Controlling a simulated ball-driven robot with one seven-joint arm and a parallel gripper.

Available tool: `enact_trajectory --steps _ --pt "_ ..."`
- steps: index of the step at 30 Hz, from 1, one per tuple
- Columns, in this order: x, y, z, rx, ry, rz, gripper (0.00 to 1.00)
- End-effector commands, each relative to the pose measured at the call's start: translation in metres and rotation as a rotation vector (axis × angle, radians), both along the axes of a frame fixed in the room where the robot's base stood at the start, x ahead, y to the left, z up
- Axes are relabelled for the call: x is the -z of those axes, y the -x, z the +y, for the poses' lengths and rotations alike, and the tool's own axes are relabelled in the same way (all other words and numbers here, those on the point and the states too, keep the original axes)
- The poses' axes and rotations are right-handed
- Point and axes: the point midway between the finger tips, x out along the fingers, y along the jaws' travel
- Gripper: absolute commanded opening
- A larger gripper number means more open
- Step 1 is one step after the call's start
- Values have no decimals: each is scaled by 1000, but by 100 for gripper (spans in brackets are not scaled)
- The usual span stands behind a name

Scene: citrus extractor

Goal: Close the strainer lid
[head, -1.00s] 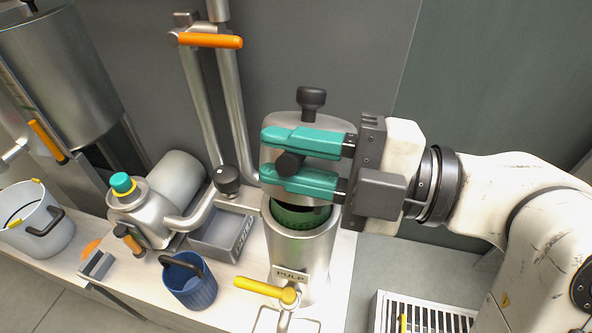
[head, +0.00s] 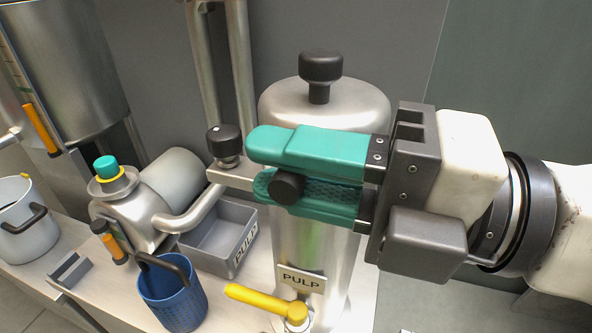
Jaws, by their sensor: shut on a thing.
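The strainer lid (head: 325,100) is a rounded metal cover with a black knob (head: 321,68) on top. It stands upright over the metal strainer body (head: 325,245) labelled PULP. A second black knob (head: 286,187) sticks out at the front. My gripper (head: 268,166) reaches in from the right with teal fingers, shut on this front knob. The fingers hide the seam between lid and body, so I cannot tell whether the lid is fully seated. No green inside of the strainer shows.
A yellow tap handle (head: 262,300) juts out low on the strainer's front. To the left are a grey PULP bin (head: 213,238), a blue basket (head: 172,300) and a metal machine with a teal cap (head: 107,168). Grey wall lies behind.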

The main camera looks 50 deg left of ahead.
Motion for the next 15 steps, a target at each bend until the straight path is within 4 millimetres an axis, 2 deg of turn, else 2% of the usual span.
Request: enact_trajectory --steps 1,2,6,7,15 --pt "-2 -1 0 4 -4 -2 0" --pt "-2 -1 -1 4 -4 -1 29" --pt "-2 -1 0 3 -3 -1 43" --pt "-2 -1 0 3 -2 0 46" --pt "-1 -2 -1 2 0 1 46"
